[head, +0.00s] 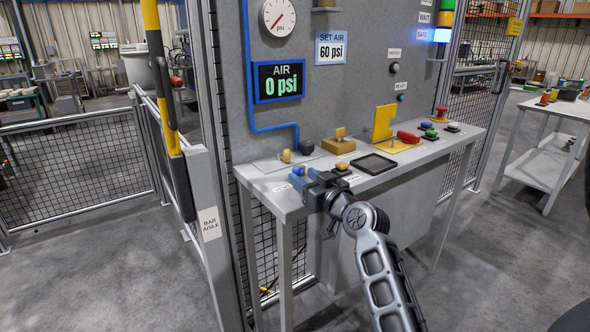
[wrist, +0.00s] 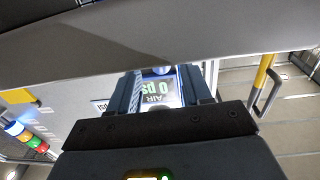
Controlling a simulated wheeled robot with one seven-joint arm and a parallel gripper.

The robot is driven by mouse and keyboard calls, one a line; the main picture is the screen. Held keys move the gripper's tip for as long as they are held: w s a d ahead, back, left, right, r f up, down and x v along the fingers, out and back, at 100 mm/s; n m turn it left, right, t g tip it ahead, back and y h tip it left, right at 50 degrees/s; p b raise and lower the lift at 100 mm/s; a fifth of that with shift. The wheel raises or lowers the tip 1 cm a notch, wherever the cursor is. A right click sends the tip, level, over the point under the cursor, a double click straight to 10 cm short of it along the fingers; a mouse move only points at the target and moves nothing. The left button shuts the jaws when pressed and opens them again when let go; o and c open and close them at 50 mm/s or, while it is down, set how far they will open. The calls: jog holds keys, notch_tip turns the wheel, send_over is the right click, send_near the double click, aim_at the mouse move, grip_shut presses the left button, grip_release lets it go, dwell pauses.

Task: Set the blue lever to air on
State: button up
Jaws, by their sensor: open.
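A small bright blue knob, which looks like the top of the blue lever (head: 298,171), shows at the bench's front left, right beside my gripper (head: 312,180). The lever's shaft and base are hidden behind the jaws, so its exact position is unclear. A label that looks like "VENT" lies left of the jaws and another small label lies to their right. In the wrist view my gripper (wrist: 165,90) has its fingers apart, with the display between them in the background. I cannot tell whether the jaws touch the lever. The air display (head: 279,82) reads 0 psi.
The grey bench (head: 262,168) also carries a yellow-knobbed block (head: 339,146), a black pad (head: 374,164), a yellow bracket (head: 384,123) and several coloured buttons. A gauge (head: 279,16) and a "SET AIR 60 psi" sign (head: 331,48) are on the panel. A barrier post (head: 206,200) stands left.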

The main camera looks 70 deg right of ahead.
aim_at(299, 174)
jog(key=shift+p+x, duration=0.3)
jog(key=shift+x, duration=1.85)
grip_shut()
